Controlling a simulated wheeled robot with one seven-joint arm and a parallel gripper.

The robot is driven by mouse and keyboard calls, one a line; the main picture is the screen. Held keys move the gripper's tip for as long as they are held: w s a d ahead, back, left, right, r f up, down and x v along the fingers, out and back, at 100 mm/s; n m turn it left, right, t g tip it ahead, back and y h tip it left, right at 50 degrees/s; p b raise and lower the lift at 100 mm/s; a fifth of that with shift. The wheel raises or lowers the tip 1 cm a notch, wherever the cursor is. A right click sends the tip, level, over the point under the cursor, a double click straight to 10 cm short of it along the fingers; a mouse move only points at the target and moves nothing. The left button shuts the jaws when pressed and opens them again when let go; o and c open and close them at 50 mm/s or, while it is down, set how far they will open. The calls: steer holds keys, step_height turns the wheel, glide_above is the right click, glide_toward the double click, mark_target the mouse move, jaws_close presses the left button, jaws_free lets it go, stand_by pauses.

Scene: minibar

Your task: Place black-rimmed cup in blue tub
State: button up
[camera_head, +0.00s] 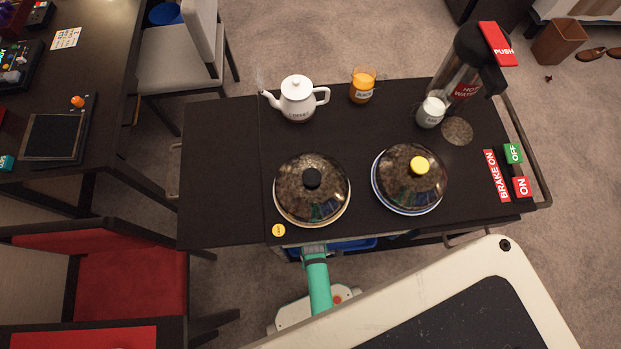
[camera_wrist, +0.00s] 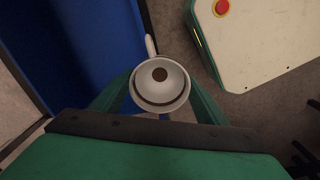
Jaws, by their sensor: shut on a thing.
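My gripper (camera_wrist: 162,102) shows in the wrist view with its green fingers on either side of a white cup (camera_wrist: 160,72), shut on it. The cup has a dark ring near its edge and a brown round spot at its middle; its handle points away at the top. In the head view, a strip of the blue tub (camera_head: 352,245) shows below the cart's front edge. There, the cart top hides my gripper and the cup.
The dark cart top (camera_head: 222,190) holds two domed plates (camera_head: 312,190) (camera_head: 409,180), a white coffee pot (camera_head: 298,100), a juice glass (camera_head: 362,86), a milk jug (camera_head: 432,110) and a hot water dispenser (camera_head: 462,65). A red chair (camera_head: 130,285) stands at the left. The cart top's left end is clear.

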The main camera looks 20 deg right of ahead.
steer(key=w+d, duration=0.3)
steer(key=w, duration=0.6)
step_height(320, 180, down, 7)
steer(key=w, duration=0.1)
steer(key=shift+w, duration=0.1)
steer(key=shift+d+f, duration=0.1)
steer(key=shift+f, duration=0.35)
steer(key=shift+f, duration=0.1)
steer(key=o, duration=1.2)
steer(key=shift+c, duration=0.2)
